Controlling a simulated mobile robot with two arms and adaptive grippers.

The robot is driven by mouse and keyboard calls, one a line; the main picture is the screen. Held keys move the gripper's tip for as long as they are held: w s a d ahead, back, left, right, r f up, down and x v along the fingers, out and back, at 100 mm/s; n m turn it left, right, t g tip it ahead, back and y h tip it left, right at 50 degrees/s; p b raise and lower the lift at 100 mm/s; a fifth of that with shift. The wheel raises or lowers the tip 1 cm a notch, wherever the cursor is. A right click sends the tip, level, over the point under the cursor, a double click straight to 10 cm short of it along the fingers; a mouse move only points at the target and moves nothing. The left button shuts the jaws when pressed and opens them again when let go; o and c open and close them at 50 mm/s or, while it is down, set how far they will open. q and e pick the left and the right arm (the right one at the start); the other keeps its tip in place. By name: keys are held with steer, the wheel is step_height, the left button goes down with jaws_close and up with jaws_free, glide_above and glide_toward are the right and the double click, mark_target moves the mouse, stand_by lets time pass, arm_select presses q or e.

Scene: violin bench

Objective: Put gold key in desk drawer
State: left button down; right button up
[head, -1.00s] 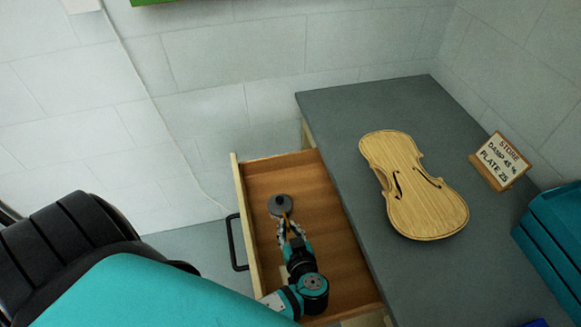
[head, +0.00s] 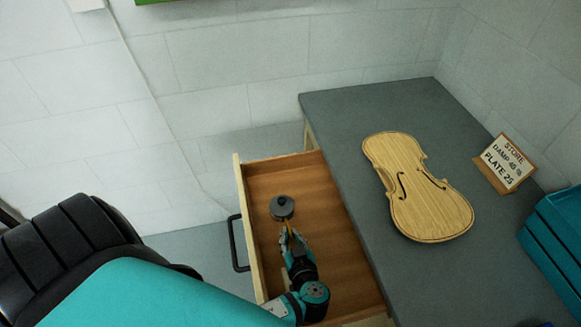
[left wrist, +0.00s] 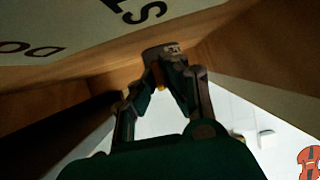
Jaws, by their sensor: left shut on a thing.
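The desk drawer (head: 243,205) is pulled open on the left side of the bench, with bare wood (head: 325,240) inside. My left gripper (head: 286,233) is inside the drawer's outline, fingers pointing toward its far end. It is shut on a small yellow-gold piece (head: 288,229), apparently the gold key, mostly hidden by the fingers. In the left wrist view the fingertips (left wrist: 167,68) close together with a yellow bit (left wrist: 161,86) between them. Whether the key touches the drawer floor I cannot tell. My right gripper is not in view.
A round grey weight-like object (head: 282,207) is in the drawer just beyond my fingertips; it also shows in the left wrist view (left wrist: 168,50). Teal trays (head: 555,245) stand at right.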

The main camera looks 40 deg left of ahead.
arm_select(q)
steer(key=c, duration=1.4)
jaws_free()
steer(key=shift+s+f, duration=0.2)
steer(key=shift+f, duration=0.25)
steer(key=shift+c, duration=0.2)
steer(key=shift+r, duration=0.1)
steer(key=shift+r+p, duration=0.25)
steer(key=shift+p, duration=0.2)
steer(key=shift+r+p, duration=0.5)
steer(key=shift+p, duration=0.1)
steer(key=b+v, duration=0.2)
steer(key=v, duration=0.4)
steer(key=shift+d, duration=0.3)
steer(key=shift+s+d+r, duration=0.2)
steer(key=shift+s+r, duration=0.05)
steer(key=shift+r, duration=0.1)
